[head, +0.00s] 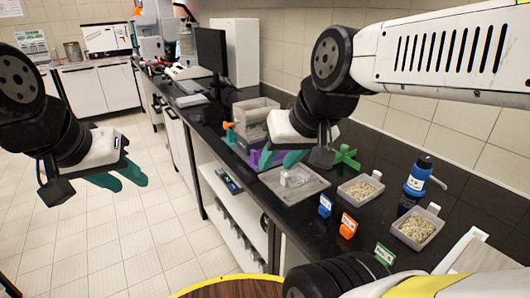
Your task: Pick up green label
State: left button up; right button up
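The green label (384,253) is a small upright block with a white printed face. It is near the front edge of the black counter at the lower right, just above one of my own arm links. My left gripper (132,186) hangs over the floor at the left, far from the label, with no object visible at its teal fingers. My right gripper (281,164) is above the counter by the grey tray, behind and to the left of the label. Its teal fingers are seen obliquely, so their gap is unclear. Neither gripper touches the label.
An orange label (348,227) and a blue label (325,206) stand in a line behind the green one. Granule trays (417,229) (361,190), a blue bottle (417,177) and a green star-shaped knob (345,157) are nearby. A grey tray (309,188) holds a clear item.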

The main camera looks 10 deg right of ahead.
aim_at(383, 254)
jog(key=z, duration=1.6)
